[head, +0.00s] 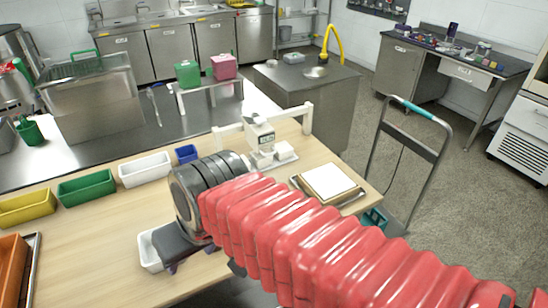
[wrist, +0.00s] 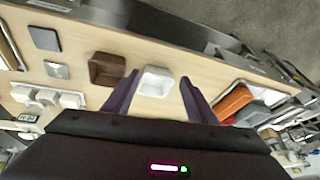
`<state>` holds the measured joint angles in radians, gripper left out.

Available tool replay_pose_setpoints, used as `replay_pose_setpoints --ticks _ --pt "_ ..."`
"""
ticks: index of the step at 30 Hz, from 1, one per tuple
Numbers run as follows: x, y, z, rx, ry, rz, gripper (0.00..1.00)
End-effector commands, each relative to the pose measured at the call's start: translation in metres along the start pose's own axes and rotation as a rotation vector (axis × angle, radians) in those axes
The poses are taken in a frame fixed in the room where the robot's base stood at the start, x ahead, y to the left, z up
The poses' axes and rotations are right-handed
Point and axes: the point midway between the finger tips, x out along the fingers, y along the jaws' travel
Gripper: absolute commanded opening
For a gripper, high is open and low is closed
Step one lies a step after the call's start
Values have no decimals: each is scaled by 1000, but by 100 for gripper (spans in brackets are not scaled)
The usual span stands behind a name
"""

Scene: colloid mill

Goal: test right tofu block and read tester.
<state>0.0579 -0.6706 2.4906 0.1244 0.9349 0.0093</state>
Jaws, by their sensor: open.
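A white tester (head: 259,135) with a small display stands at the back of the wooden table in the head view; its figures are too small to read. A white piece (head: 286,151) sits beside it. A flat white slab (head: 328,181) lies on a tray at the table's right; I cannot tell whether it is tofu. No block is clearly identifiable as the right tofu block. My gripper (wrist: 158,77) is open and empty, its purple fingers on either side of a small white bin (wrist: 156,83) in the wrist view. The bin appears below the fingers, apart from them.
Yellow (head: 27,207), green (head: 87,188), white (head: 146,169) and blue (head: 186,153) bins line the table's far edge. An orange bin (head: 13,268) stands at left. A brown bin (wrist: 108,69) shows in the wrist view. A trolley handle (head: 418,110) rises at right.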

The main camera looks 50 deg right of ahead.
Motion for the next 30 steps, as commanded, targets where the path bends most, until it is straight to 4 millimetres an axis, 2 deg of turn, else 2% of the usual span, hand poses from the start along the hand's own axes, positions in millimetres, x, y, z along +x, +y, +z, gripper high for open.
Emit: replay_pose_setpoints --ticks 8,14,19,23,26,30 --pt "37 -12 6 374 -213 -179 52" --pt "56 -20 -6 665 -328 -334 52" --pt "69 -19 -29 918 -396 -479 52" --pt "77 -10 -52 1113 -427 -597 52" --pt "83 4 -72 1263 -437 -694 52" --pt "92 31 -101 1470 -430 -835 52"
